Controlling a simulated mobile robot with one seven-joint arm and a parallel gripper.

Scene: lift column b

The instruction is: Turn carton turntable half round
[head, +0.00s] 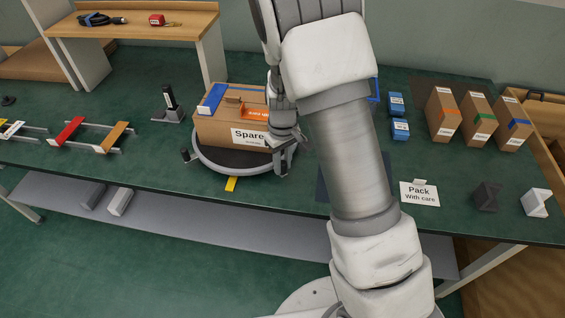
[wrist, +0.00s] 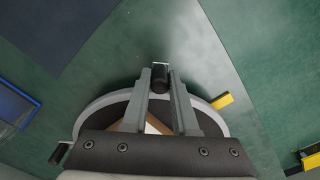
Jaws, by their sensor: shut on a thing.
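The cardboard carton (head: 212,131) with a white "Spare" label, a blue strip and an orange label sits on the round turntable (head: 212,167), a dark disc with a pale rim. The label faces the front of the bench. Dark pegs stand at the rim; one peg (head: 186,155) is at the left in the head view. My gripper (head: 284,160) is at the turntable's right front rim, and its fingers are shut on a dark peg (wrist: 159,79) in the wrist view. The pale rim (wrist: 92,106) and a corner of the carton (wrist: 154,128) show below the fingers. My arm hides part of the carton's right side.
A yellow mark (head: 231,184) lies on the bench just in front of the turntable. A black upright device (head: 170,104) stands to its left. Several cartons (head: 443,115) and blue boxes (head: 398,104) stand at the right. A "Pack With care" sign (head: 419,193) is near the front edge.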

